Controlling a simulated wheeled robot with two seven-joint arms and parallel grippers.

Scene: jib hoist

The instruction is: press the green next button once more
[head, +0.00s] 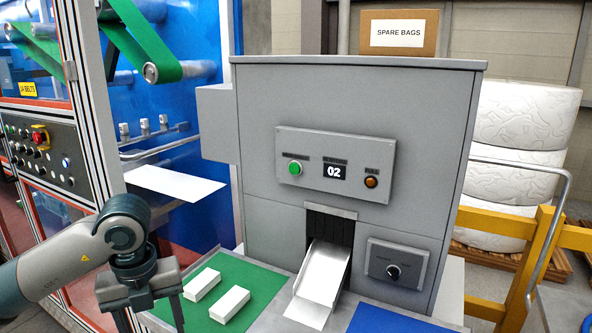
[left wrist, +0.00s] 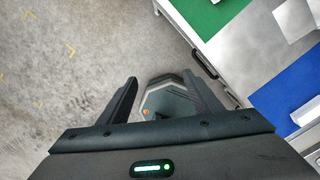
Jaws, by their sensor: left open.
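The green button (head: 295,168) is on the left of a light grey panel (head: 322,195) on the front of the grey machine (head: 330,90). A display (head: 335,172) beside it reads 02, and an orange-brown button (head: 371,182) is on the panel's right. The labels above them are too small to read. My left gripper (head: 150,316) is low at the left, in front of the green mat, pointing down, well apart from the button. In the left wrist view its fingers (left wrist: 164,88) are spread with nothing held between them. My right gripper is not in view.
Two white blocks (head: 202,285) (head: 230,304) lie on the green mat (head: 262,284). A chute (head: 320,278) comes out of the machine's opening. A small knob panel (head: 396,262) is at its right. A framed control cabinet (head: 40,150) stands at the left. A blue mat (head: 385,320) is at the front right.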

